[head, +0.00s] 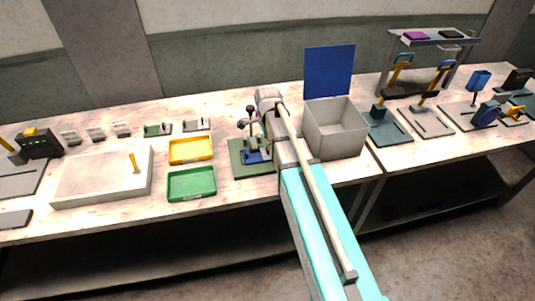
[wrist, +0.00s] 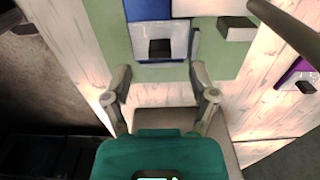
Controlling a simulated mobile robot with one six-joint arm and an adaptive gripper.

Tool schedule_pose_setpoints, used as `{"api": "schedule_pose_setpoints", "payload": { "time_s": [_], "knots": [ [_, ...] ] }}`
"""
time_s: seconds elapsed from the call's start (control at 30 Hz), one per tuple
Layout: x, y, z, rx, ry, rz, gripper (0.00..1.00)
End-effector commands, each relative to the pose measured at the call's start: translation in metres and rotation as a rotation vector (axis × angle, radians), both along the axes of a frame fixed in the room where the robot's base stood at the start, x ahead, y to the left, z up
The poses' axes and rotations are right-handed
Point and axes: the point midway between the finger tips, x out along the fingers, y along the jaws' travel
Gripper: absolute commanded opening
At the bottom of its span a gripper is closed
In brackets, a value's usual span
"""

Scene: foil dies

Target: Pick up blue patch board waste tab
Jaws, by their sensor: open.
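A blue fixture (head: 258,156) sits on a dark green mat (head: 238,165) below my gripper (head: 255,128) in the head view. In the wrist view, blue shows at the top edge (wrist: 148,10). Beside it is a pale grey plate with a dark block (wrist: 160,47), on the green mat (wrist: 115,40). I cannot tell which part is the waste tab. My gripper (wrist: 160,78) is open, with its fingers apart on either side below the pale plate. Nothing shows between the fingertips. My arm hides part of the fixture in the head view.
A green tray (head: 192,198) and a yellow tray (head: 191,161) stand left of the mat. An open grey box (head: 340,145) with a blue panel (head: 329,72) behind stands close on the right. A white block (head: 100,190) lies farther left.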

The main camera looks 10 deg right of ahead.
Motion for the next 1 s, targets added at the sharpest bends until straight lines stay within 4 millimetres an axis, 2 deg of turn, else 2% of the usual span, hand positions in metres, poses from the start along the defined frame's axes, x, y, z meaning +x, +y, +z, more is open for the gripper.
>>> {"api": "schedule_pose_setpoints", "payload": {
  "time_s": [0.1, 0.5, 1.0],
  "knots": [
    [0.0, 0.001, -0.014, 0.0, 0.0, 0.0, 0.74],
    [0.0, 0.001, -0.04, 0.0, 0.0, -0.001, 0.74],
    [0.0, 0.001, -0.042, 0.0, 0.0, -0.001, 0.74]
  ]
}}
